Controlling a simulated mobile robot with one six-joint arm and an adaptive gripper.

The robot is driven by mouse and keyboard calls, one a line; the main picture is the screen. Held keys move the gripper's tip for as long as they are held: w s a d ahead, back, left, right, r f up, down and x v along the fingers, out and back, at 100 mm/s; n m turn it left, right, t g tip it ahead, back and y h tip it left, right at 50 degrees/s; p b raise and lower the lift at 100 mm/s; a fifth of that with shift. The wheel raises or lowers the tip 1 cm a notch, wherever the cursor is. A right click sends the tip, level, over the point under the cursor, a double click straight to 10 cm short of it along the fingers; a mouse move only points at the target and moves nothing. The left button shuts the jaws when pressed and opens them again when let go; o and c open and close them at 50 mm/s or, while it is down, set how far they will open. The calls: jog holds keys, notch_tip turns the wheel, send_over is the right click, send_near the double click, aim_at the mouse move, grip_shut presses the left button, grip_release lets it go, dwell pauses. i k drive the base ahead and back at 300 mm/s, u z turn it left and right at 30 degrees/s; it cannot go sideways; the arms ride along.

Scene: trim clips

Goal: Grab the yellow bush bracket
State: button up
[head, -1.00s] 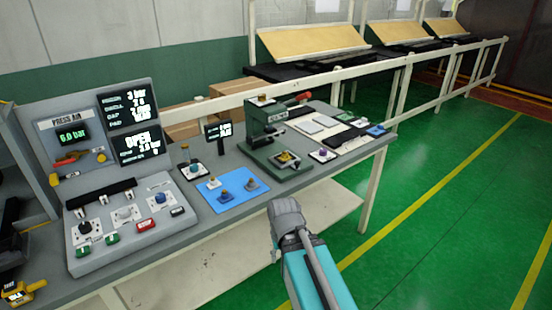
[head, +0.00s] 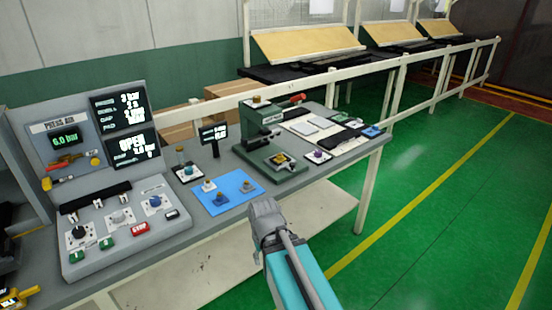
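My gripper (head: 264,212) is in front of the bench edge, seen from behind; its fingers are too hidden to tell open or shut. A small part with a yellowish look (head: 281,159) sits in the base of the green press (head: 262,140), beyond my gripper and slightly right; I cannot tell for sure that it is the yellow bush bracket. Three small brackets stand on the blue mat (head: 229,204): a pale one (head: 208,186), a blue one (head: 220,199) and a grey one (head: 246,187). My gripper is apart from them all.
A control console (head: 118,225) with screens and buttons fills the bench's left. A small display (head: 213,134) stands behind the mat. Pale plates (head: 304,127) and small parts (head: 318,156) lie right of the press. Green floor (head: 430,200) is free to the right.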

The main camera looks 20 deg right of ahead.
aim_at(279, 159)
jog(key=i, duration=0.95)
jog(key=z, duration=0.05)
